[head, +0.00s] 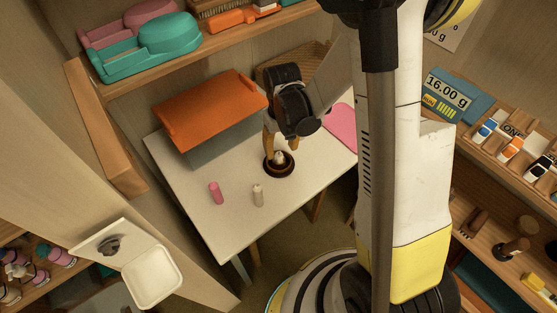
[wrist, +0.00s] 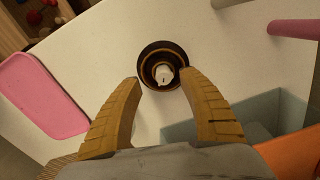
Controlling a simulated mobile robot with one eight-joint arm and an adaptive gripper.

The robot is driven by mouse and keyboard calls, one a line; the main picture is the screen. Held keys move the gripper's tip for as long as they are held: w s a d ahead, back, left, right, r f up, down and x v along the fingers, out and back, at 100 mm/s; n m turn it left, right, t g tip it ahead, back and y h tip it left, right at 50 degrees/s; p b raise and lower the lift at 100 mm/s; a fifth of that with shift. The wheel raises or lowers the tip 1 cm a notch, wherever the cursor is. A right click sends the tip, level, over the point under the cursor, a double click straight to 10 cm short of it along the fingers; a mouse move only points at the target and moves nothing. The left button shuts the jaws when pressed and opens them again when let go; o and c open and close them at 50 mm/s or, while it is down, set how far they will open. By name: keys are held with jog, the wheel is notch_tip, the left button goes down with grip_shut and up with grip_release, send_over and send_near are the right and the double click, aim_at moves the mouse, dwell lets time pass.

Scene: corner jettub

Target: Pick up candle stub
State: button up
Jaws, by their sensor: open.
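A short white candle stub (wrist: 164,75) with a dark wick stands inside a round dark brown holder (wrist: 148,52) on the white table. In the head view the stub (head: 280,156) shows small and pale within the holder (head: 270,171). My gripper (head: 281,147) is over the holder, pointing down, with its tan fingers apart. In the wrist view the open gripper (wrist: 158,79) has one fingertip on each side of the stub, with nothing held. I cannot tell exactly how high the fingertips are above the holder.
On the white table (head: 230,225) stand a pink cylinder (head: 216,193) and a cream cylinder (head: 258,195), in front of the holder. An orange tray-like object (head: 210,110) lies behind. A pink flat piece (wrist: 40,95) is at the side. A loaded wooden shelf (head: 215,42) is above.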

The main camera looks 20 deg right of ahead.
aim_at(279, 154)
jog(key=f+b, duration=0.2)
jog(key=f, duration=0.1)
jog(key=f+b, duration=0.1)
jog(key=f, duration=0.1)
jog(key=shift+w+a, duration=0.25)
jog(key=shift+w, duration=0.05)
jog(key=c, duration=1)
jog(key=shift+c, duration=0.3)
jog(key=shift+r, duration=0.15)
